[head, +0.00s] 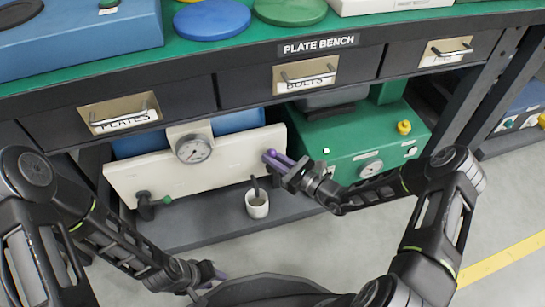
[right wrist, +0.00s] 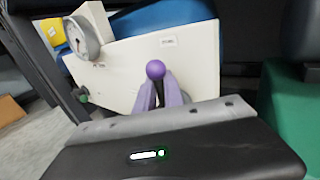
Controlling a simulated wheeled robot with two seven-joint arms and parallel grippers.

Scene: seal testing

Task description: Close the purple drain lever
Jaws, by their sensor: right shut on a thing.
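The purple drain lever sits at the right end of a cream panel (head: 230,158). Its round purple knob (right wrist: 155,70) shows in the right wrist view, between the tips of my right gripper (right wrist: 162,92). In the head view my right gripper (head: 279,163) reaches the panel's right end with its purple fingers, and they hide most of the lever. It is shut on the lever. My left gripper (head: 212,274) hangs low at the bottom of the head view, away from the panel; its fingers are too small and dark to judge.
The panel carries a pressure gauge (head: 194,149) and a green-handled valve (head: 150,203). A white cup (head: 257,204) stands on the grey shelf below the lever. A green machine (head: 350,140) with a yellow knob stands to the right. Bench drawers (head: 120,115) overhang from above.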

